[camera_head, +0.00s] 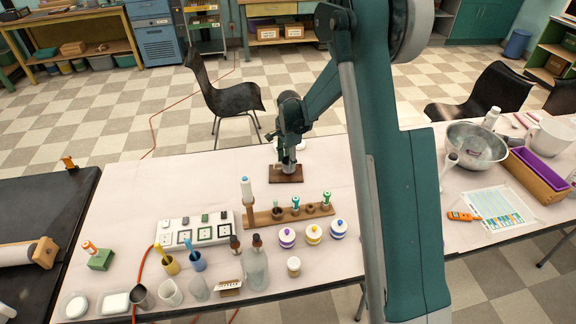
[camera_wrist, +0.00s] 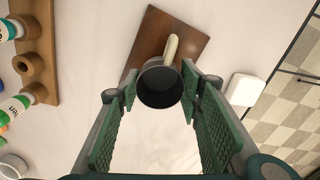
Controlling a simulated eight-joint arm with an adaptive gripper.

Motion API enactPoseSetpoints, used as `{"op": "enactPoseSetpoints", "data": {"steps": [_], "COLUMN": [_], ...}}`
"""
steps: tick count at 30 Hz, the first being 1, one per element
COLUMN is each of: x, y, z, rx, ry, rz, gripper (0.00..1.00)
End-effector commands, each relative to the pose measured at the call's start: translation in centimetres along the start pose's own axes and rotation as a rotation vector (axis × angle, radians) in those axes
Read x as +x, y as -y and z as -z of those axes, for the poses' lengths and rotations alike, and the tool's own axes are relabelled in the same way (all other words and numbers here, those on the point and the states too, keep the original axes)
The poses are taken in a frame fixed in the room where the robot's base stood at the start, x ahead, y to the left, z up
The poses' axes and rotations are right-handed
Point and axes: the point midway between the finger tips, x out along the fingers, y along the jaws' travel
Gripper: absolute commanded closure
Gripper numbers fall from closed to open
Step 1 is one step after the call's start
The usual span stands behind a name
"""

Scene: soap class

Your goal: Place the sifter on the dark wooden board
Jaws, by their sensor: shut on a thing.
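The sifter (camera_wrist: 160,86) is a dark round cup with a cream handle (camera_wrist: 171,50). In the wrist view it sits between the fingertips of my gripper (camera_wrist: 160,92), which is shut on it. The dark wooden board (camera_wrist: 190,38) lies under and beyond the sifter, with the handle over the board. The cup's near part extends past the board's near edge in that view. In the head view my gripper (camera_head: 287,160) points down over the board (camera_head: 286,177). The sifter is small and mostly hidden there. I cannot tell whether it touches the board.
A wooden rack (camera_head: 265,217) with bottles stands in front of the board. A white power strip (camera_head: 192,231), several jars and cups crowd the table's front. A white object (camera_wrist: 245,89) lies right of my gripper in the wrist view. The table left of the board is clear.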

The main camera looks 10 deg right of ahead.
Motion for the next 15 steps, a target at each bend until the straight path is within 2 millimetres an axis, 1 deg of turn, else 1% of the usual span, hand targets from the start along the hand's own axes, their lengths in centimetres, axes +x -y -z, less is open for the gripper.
{"op": "enactPoseSetpoints", "data": {"steps": [1,5,15], "x": [0.7,1.6,1.7], "y": [0.0,0.0,-0.1], "z": [0.0,0.0,0.0], "rx": [0.0,0.0,0.0], "ry": [0.0,0.0,0.0], "rz": [0.0,0.0,0.0], "gripper": [0.76,0.76,0.76]}}
